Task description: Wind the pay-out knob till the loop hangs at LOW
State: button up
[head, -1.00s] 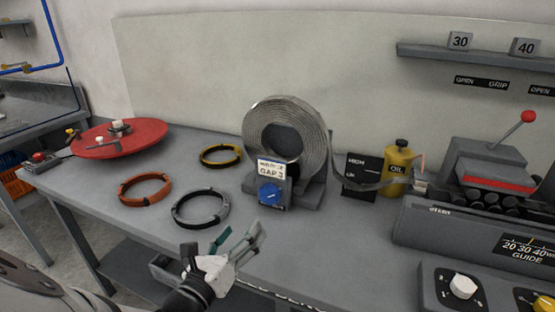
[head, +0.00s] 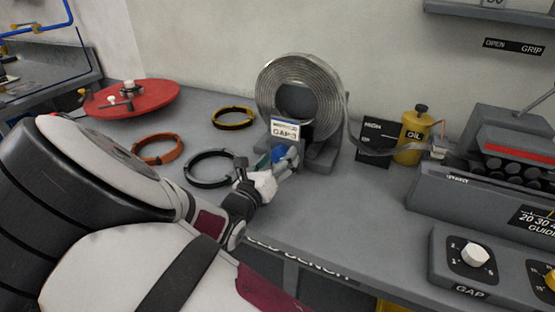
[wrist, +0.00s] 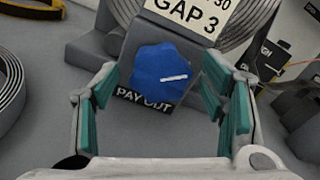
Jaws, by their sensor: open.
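The blue pay-out knob (wrist: 160,72) sits on a grey block under a "GAP 3" card, with a white pointer mark aimed right. In the head view the knob (head: 278,155) is partly covered by my gripper (head: 289,160). In the wrist view my gripper (wrist: 165,105) is open, one finger on each side of the knob, with visible gaps. The coil (head: 265,85) stands upright behind the knob. Its strip loop (head: 368,148) sags to the right in front of the black level board (head: 376,136). The LOW mark cannot be read.
A yellow oil can (head: 412,138) stands right of the board, beside the roller machine (head: 480,200). Black (head: 208,181), orange (head: 135,160) and yellow (head: 217,125) rings lie left of the coil. A gap-dial box (head: 440,270) is at front right. The front bench middle is clear.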

jog(key=shift+w, duration=0.1)
jog(key=c, duration=1.1)
jog(key=shift+c, duration=0.2)
jog(key=shift+d+m, duration=0.1)
jog(key=shift+m, duration=0.2)
jog(key=m, duration=0.4)
jog(key=shift+d+m, duration=0.1)
jog(key=shift+m, duration=0.2)
jog(key=m+b, duration=0.2)
jog(key=m, duration=0.3)
jog(key=shift+m, duration=0.3)
jog(key=o, duration=1.1)
